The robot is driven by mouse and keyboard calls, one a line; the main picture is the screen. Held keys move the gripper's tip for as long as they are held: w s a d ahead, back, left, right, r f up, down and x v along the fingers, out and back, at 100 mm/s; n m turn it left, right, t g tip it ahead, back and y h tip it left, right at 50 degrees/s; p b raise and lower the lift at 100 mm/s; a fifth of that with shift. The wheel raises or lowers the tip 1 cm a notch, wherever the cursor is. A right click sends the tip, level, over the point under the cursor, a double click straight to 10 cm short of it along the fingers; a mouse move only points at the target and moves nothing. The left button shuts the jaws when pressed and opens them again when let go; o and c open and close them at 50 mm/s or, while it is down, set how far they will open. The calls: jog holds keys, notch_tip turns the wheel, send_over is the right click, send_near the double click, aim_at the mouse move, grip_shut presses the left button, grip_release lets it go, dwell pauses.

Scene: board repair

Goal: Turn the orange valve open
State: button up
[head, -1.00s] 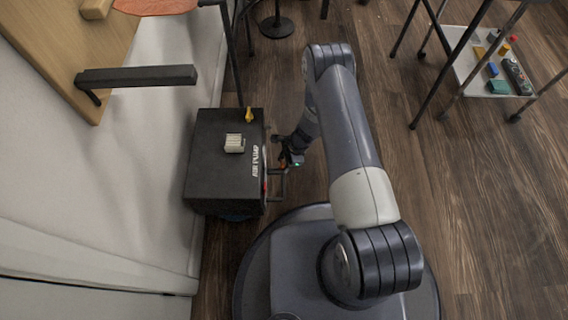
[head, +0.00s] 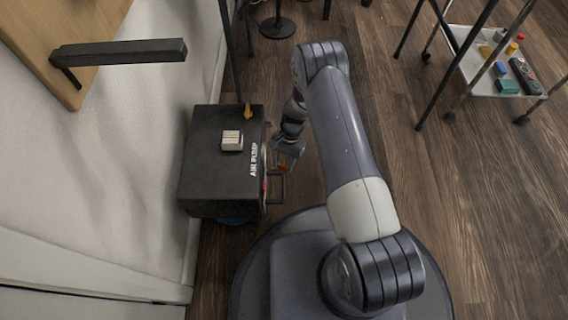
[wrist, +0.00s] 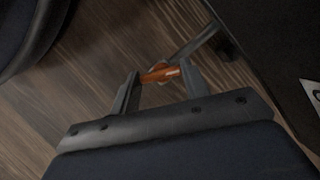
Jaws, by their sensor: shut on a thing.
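The orange valve (wrist: 160,74) is a small handle between the two fingers of my gripper (wrist: 158,76) in the wrist view. The fingers are shut on it, one at each end, and the handle lies across the gap. A grey pipe runs from it toward the upper right. In the head view, my gripper (head: 284,164) is at the right side of the black air pump (head: 208,180), and a bit of the orange valve (head: 283,168) shows beside it. Most of the valve is hidden there.
On the pump's top are a white ribbed block (head: 231,140) and a yellow part (head: 248,111). A dark handle frame (head: 277,187) sticks out of its right side. A wheeled shelf (head: 490,70) with small parts stands at upper right. The floor between is clear.

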jog(key=shift+n+h, duration=0.5)
jog(key=shift+n, duration=0.6)
jog(key=o, duration=1)
